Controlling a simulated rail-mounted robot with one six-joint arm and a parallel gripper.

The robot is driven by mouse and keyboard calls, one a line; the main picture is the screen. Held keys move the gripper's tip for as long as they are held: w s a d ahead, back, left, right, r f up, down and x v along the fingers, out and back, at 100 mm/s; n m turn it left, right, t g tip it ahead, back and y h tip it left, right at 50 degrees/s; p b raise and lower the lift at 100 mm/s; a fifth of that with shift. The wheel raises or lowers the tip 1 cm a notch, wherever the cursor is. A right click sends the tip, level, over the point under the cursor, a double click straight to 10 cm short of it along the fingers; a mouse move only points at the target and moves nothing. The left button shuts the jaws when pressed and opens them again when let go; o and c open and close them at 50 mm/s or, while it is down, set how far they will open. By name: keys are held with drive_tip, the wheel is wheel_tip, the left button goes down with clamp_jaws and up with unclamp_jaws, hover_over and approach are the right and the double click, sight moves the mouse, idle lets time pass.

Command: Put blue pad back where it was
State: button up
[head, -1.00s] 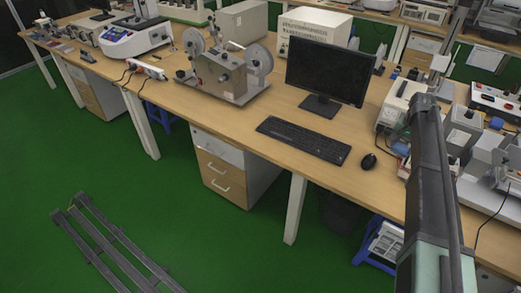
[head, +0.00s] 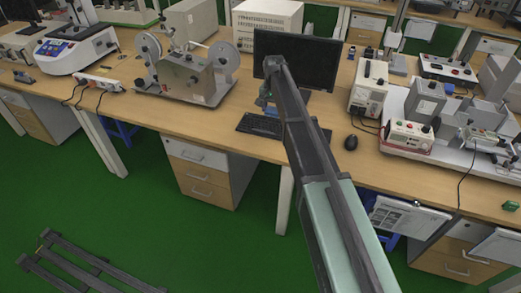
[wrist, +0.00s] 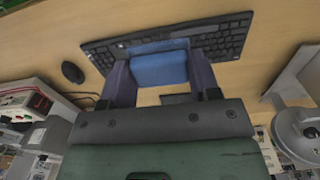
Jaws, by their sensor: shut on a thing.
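A blue pad (wrist: 159,68) sits between the two dark fingers of my gripper (wrist: 160,78) in the wrist view. The gripper is shut on it. Beyond the pad, a black keyboard (wrist: 222,36) lies on the wooden desk, and the pad covers part of it in the picture. I cannot tell the height of the pad above the desk.
A black mouse (head: 351,143) lies right of the keyboard (head: 259,125). A machine with two reels (head: 187,75) stands to the left. Several instruments, including a white box with knobs (head: 368,88), crowd the right side. Bare desk shows in front of the keyboard.

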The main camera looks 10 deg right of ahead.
sight(271, 150)
wheel_tip(271, 150, down, 21)
drive_tip(key=b, duration=2)
drive_tip(key=shift+d+r, duration=0.1)
drive_tip(key=shift+r, duration=0.45)
drive_tip(key=shift+f, duration=0.25)
drive_tip(key=o, duration=0.8)
drive_tip(key=shift+o, duration=0.2)
drive_tip(key=shift+r, duration=0.1)
wheel_tip(271, 150, up, 13)
drive_tip(key=p, duration=1.3)
drive_tip(key=s+r+n+p, duration=0.2)
drive_tip(key=s+n, duration=0.3)
drive_tip(key=s, duration=3)
drive_tip(key=shift+s+r+n, duration=0.15)
drive_tip(key=shift+s+n, duration=0.2)
drive_tip(key=shift+n, duration=0.05)
